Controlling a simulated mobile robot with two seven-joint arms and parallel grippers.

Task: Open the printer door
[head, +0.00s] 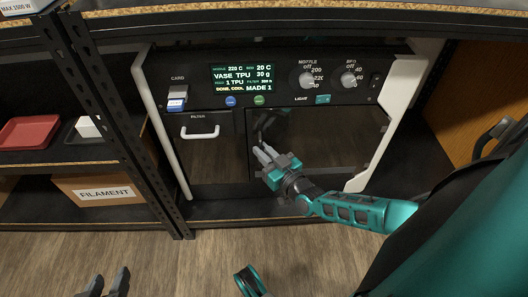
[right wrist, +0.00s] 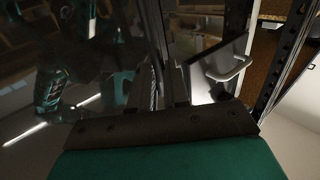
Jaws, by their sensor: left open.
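The printer (head: 215,120) stands in the black shelf with a lit screen (head: 243,78) and knobs on its top panel. Its dark, glossy door (head: 335,145) fills the right part of the front and looks closed. My right gripper (head: 262,154) is at the door's left edge, its fingers close to the glass. Whether they hold the door's handle is unclear, as that spot is dark and reflective. In the right wrist view the glossy door (right wrist: 75,65) fills the left side. My left gripper (head: 107,283) is open and empty, low at the bottom left, away from the printer.
A filter drawer with a white handle (head: 201,133) is left of the door; that handle also shows in the right wrist view (right wrist: 230,68). A black shelf post (head: 140,130) stands left of the printer. A red tray (head: 28,131) and a filament box (head: 105,192) sit farther left.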

